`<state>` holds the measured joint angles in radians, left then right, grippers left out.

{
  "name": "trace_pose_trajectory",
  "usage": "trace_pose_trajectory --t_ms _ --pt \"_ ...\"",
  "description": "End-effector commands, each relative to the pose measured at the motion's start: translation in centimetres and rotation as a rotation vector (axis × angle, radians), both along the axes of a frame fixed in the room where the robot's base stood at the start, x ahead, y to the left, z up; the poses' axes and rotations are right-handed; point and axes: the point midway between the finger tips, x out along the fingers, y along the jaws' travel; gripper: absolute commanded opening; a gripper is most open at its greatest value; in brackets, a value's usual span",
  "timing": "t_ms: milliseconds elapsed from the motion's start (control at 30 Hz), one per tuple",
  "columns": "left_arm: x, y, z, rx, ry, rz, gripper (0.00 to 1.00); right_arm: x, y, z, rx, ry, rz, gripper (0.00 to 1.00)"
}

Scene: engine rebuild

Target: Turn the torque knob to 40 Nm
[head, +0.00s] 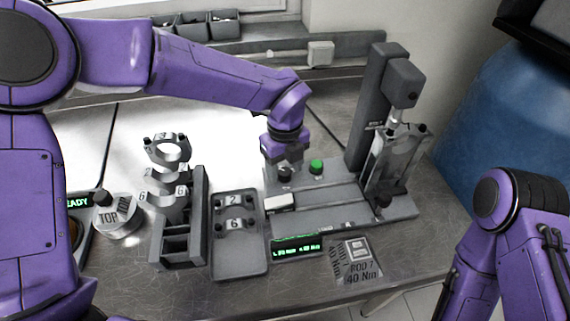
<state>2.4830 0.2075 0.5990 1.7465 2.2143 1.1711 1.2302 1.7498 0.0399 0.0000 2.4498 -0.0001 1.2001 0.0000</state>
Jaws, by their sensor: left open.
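My left gripper (285,168) points down at the back left of the grey press-like station (400,208). It is open, with its fingertips at a small dark knob (285,174) that they partly hide. I cannot tell whether the fingers touch the knob. The knob's setting is not readable. A green-lit display (297,246) sits at the station's front left corner; its digits are too small to read surely. A card (358,270) in front reads "ROD 7 40 Nm". My right arm shows at the lower right, but its gripper is out of view.
A green button (316,166) is close to the right of my left gripper. A tall column with a clamped part (397,150) stands at the right. A tray (240,260) with marked caps, a rack (184,245) of rod parts and a piston (116,217) marked "TOP" are at left.

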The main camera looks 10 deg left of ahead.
Motion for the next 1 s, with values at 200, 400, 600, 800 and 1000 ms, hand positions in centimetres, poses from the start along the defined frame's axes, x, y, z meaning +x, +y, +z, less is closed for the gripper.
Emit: trace_pose_trajectory --t_ms 200,400,600,800,1000 --pt "0.01 -0.03 -0.39 -0.001 -0.001 -0.002 0.6 -0.01 0.0 0.04 0.0 0.0 0.0 0.0" --pt "0.03 -0.01 -0.35 -0.001 -0.001 -0.002 0.18 0.0 0.0 0.04 0.0 0.0 0.0 0.0" --pt "0.03 -0.01 -0.32 0.0 -0.001 -0.004 0.04 0.0 -0.01 0.06 0.0 0.0 0.0 0.0" --pt "0.05 0.02 -0.23 -0.001 -0.001 -0.041 0.04 0.01 0.0 0.3 0.0 0.0 0.0 0.0" --pt "0.06 0.03 -0.1 -0.003 -0.001 -0.151 0.04 0.0 0.0 0.91 0.0 0.0 0.0 0.0"
